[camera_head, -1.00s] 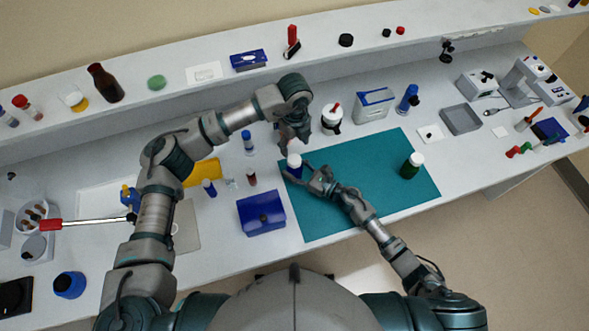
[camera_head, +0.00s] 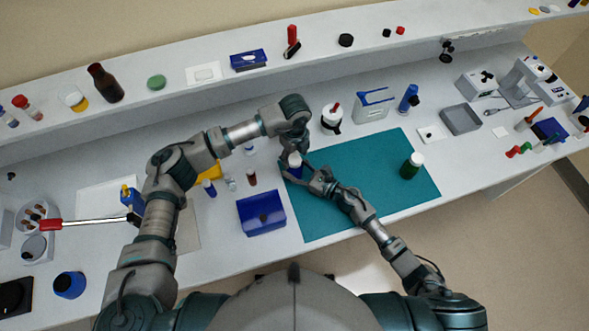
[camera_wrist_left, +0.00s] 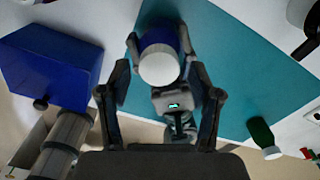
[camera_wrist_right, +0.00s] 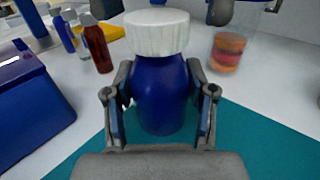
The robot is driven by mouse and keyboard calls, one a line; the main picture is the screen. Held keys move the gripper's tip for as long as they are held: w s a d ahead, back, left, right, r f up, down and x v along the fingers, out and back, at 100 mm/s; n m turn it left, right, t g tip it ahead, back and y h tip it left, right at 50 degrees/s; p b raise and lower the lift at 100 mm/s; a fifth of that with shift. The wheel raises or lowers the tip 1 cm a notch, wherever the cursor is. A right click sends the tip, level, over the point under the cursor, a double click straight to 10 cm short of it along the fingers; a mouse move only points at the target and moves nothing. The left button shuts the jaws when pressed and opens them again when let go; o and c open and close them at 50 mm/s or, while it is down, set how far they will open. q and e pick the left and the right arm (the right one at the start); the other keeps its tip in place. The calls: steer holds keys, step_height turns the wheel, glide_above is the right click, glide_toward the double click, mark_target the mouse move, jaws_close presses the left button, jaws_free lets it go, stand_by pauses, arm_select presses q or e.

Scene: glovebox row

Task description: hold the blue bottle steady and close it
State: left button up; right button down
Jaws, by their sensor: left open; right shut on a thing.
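The blue bottle (camera_wrist_right: 162,92) stands upright on the teal mat (camera_head: 345,212), with a white cap (camera_wrist_right: 157,33) on its top. My right gripper (camera_wrist_right: 160,105) is shut on the bottle's body from the front. My left gripper (camera_head: 293,150) points down from above, just over the bottle. In the left wrist view the white cap (camera_wrist_left: 160,66) lies between the open fingers of my left gripper (camera_wrist_left: 160,85), with a gap on both sides. Whether the cap is fully seated cannot be told.
A blue box (camera_head: 262,213) stands left of the mat. A green bottle (camera_head: 412,166) with a white cap stands on the mat's right part. The mat's middle is clear.

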arm_select(q)
steer(key=shift+f, duration=0.75)
